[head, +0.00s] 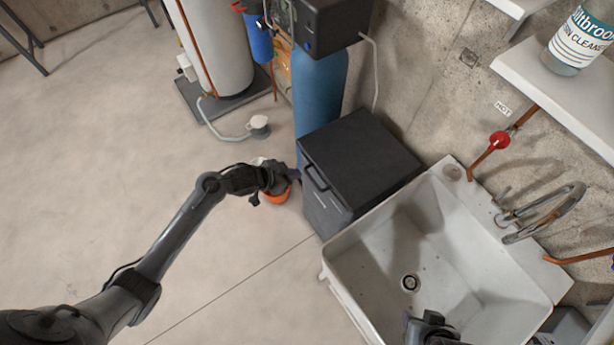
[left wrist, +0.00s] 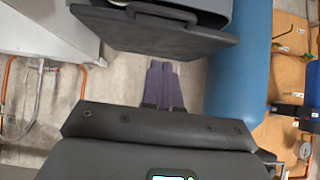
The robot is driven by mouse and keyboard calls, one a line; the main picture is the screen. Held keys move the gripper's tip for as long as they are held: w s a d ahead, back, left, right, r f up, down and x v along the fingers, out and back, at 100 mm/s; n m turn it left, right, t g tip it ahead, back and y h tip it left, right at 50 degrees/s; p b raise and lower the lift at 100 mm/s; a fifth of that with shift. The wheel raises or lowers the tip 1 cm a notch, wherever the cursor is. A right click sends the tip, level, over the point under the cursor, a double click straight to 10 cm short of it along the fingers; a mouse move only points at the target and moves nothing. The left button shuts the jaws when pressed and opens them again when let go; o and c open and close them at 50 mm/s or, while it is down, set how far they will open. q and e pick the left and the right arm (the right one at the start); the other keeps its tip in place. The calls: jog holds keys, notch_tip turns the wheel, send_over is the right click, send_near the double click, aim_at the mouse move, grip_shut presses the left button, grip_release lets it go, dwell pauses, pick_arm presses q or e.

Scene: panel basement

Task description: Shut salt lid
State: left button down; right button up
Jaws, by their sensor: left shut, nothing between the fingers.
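The dark grey salt box stands left of the sink, and its black lid (head: 362,152) looks flat on top in the head view. I cannot tell whether it is fully seated. A handle (head: 316,178) shows on the side facing my left arm. In the left wrist view a dark panel with a handle (left wrist: 160,32) fills the top. My left gripper (head: 293,177) is beside that side of the box; its purple fingers (left wrist: 165,84) are together and empty. I cannot tell if they touch the box. My right gripper (head: 408,320) is partly visible over the sink; its fingers are unclear.
The white sink (head: 455,255) with a faucet (head: 550,215) adjoins the box on the right. A blue tank (head: 320,90) stands behind the box. An orange bucket (head: 278,196) is partly hidden by my left gripper. The floor (head: 90,150) at left is mostly clear.

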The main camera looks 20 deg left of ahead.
pick_arm(q)
jog(key=w+d+f+b, duration=0.1)
jog(key=w+d+f, duration=0.2)
jog(key=f, duration=0.5)
jog(key=shift+w+f, duration=0.3)
jog(key=shift+w, duration=0.5)
pick_arm(e)
jog(key=shift+d+f, duration=0.15)
jog(key=shift+f, duration=0.65)
